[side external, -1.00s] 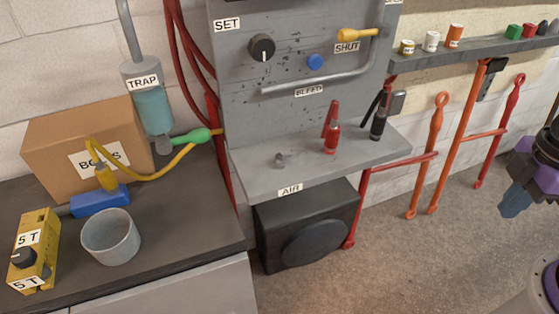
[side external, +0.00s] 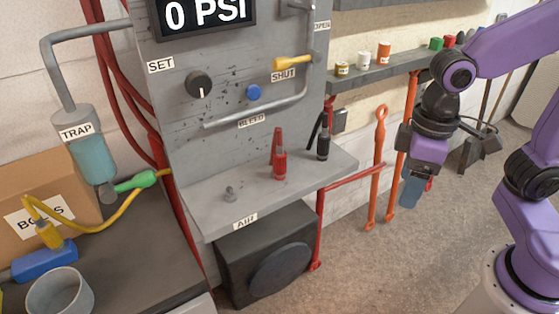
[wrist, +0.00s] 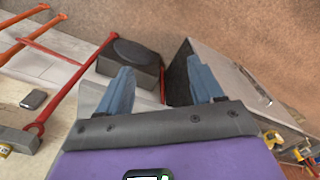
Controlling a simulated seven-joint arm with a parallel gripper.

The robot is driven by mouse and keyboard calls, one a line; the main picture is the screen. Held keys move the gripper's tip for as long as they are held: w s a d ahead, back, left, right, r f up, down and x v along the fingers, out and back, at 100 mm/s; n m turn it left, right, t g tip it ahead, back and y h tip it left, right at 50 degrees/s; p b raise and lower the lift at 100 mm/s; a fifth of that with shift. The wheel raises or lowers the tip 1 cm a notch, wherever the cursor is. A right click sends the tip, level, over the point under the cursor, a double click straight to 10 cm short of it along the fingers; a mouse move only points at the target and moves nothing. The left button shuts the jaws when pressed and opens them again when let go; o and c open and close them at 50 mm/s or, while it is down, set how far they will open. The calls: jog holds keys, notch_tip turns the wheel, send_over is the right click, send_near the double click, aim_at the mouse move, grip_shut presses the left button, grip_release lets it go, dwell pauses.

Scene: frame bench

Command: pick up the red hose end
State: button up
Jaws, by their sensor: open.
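The red hose end (side external: 279,163) stands upright on the grey ledge (side external: 205,208) marked AIR, in the side external view. A black hose end (side external: 323,147) stands just to its right. My gripper (side external: 410,200) is right of the ledge, clear of it and pointing down, with blue fingers. In the wrist view the two fingers are spread apart with nothing between them (wrist: 160,68). I cannot make out the red hose end in the wrist view.
A grey panel with a knob (side external: 199,84), a blue button (side external: 253,92) and a yellow-handled valve (side external: 292,62) rises behind the ledge. A black box (side external: 235,262) stands below. Red and orange bars lean on the wall. A bench with a cup (side external: 60,292) is left.

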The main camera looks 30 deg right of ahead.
jog(key=w+a+r+m, duration=0.2)
jog(key=w+a+m, duration=0.25)
jog(key=w, duration=0.35)
jog(key=w+a+r+m, duration=0.2)
jog(key=w+a+m, duration=0.1)
jog(key=w+m, duration=0.35)
jog(key=m, duration=1.2)
send_over(280, 153)
jog(key=f, duration=1.6)
jog(key=shift+w+d+f, duration=0.1)
jog(key=shift+w+d, duration=0.1)
jog(key=shift+w, duration=0.2)
grip_shut()
